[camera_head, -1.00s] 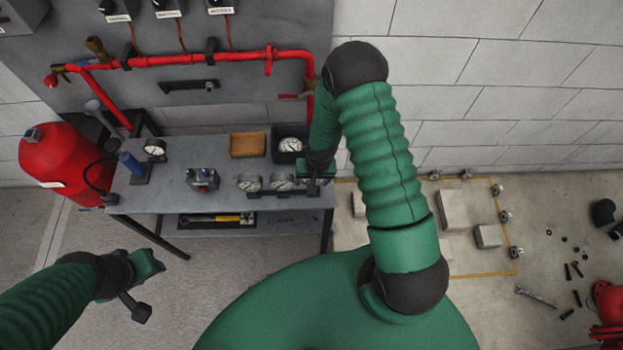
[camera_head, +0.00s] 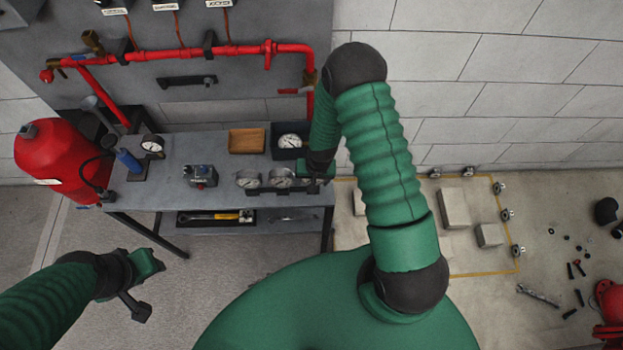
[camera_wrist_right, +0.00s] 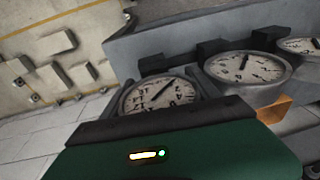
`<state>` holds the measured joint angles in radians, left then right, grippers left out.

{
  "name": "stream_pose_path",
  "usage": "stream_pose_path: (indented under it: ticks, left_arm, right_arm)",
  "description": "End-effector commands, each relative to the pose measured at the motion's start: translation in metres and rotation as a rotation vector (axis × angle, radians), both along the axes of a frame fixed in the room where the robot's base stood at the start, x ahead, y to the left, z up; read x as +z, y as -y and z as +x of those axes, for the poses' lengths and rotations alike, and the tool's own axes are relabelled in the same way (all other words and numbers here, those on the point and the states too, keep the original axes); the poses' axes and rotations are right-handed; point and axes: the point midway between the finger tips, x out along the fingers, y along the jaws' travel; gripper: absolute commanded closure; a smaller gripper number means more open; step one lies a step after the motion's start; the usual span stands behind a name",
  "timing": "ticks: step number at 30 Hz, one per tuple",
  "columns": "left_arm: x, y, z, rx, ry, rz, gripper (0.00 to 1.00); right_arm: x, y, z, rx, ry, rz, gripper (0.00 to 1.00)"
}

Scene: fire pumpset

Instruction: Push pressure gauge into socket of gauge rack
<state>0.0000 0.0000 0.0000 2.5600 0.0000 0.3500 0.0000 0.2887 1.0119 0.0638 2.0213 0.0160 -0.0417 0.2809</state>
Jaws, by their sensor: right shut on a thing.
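The gauge rack (camera_head: 262,191) stands at the front right of the grey table, with two white-faced pressure gauges (camera_head: 247,178) (camera_head: 281,178) side by side in it. My right gripper (camera_head: 314,183) is at the rack's right end. In the right wrist view it is shut on a pressure gauge (camera_wrist_right: 160,93), whose face is partly covered by the dark gripper edge. The two racked gauges (camera_wrist_right: 247,67) (camera_wrist_right: 300,46) show beside it. The held gauge's lower end and socket are hidden. My left gripper (camera_head: 140,285) hangs in front of the table, away from the rack; its jaw state is unclear.
A dark bin (camera_head: 288,153) with another gauge and a wooden tray (camera_head: 247,141) stand behind the rack. A valve block (camera_head: 200,176), a gauge on a stand (camera_head: 152,146) and a red tank (camera_head: 62,160) are to the left. Red piping (camera_head: 190,57) runs above.

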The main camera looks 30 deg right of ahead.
Motion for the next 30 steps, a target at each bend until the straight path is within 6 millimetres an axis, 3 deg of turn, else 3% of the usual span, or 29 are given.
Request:
stream_pose_path:
  ticks: [13,14,19,26,30]
  left_arm:
    - [-0.01,0.0,0.0,0.0,0.0,0.0,0.64]
    - [-0.009,0.0,0.0,0.0,0.0,0.0,0.64]
    - [-0.009,0.0,0.0,0.0,0.0,0.0,0.64]
    - [-0.009,0.0,0.0,0.0,0.0,0.0,0.64]
    - [-0.01,0.0,0.0,0.0,0.0,0.0,0.64]
  right_arm:
    - [-0.012,0.0,0.0,0.0,0.001,-0.001,1.0]
    - [-0.011,0.0,0.0,0.0,0.001,-0.001,0.27]
    - [-0.011,0.0,0.0,0.0,0.0,0.0,0.05]
    - [-0.01,0.0,0.0,0.0,0.0,0.0,0.05]
    - [0.004,0.0,-0.001,0.001,0.003,-0.001,0.05]
